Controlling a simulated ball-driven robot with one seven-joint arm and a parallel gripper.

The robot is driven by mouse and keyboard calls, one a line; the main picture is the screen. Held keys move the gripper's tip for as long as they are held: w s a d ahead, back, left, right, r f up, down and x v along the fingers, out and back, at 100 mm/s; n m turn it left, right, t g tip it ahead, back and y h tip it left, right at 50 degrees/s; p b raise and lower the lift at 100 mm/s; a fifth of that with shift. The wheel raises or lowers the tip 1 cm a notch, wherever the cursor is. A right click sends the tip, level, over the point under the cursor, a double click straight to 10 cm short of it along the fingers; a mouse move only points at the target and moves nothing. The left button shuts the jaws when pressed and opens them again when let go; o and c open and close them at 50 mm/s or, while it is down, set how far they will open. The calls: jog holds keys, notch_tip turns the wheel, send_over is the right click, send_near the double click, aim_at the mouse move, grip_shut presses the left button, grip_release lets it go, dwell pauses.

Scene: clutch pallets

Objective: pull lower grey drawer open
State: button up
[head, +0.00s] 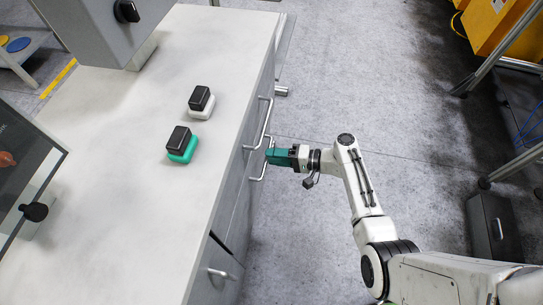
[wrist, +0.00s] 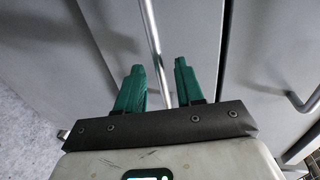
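The grey drawer fronts (head: 242,195) are on the side of the white-topped cabinet in the head view. A long metal bar handle (head: 265,120) and another bar handle (head: 256,178) show there; the lower drawer's handle is partly hidden by my gripper. My gripper (head: 269,156) is at these handles, reaching in from the right. In the wrist view its two green fingers (wrist: 159,66) are apart, with a metal bar (wrist: 151,30) running between them. Gaps show on both sides of the bar. The drawer front behind it looks closed.
A second bar handle (wrist: 302,102) shows at the right in the wrist view. Two black-topped blocks, one green-based (head: 182,145) and one white-based (head: 201,103), stand on the cabinet top (head: 130,215).

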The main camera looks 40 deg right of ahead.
jog(key=shift+w+a+f, duration=0.15)
jog(key=shift+w+a, duration=0.35)
jog(key=shift+c, duration=0.3)
grip_shut()
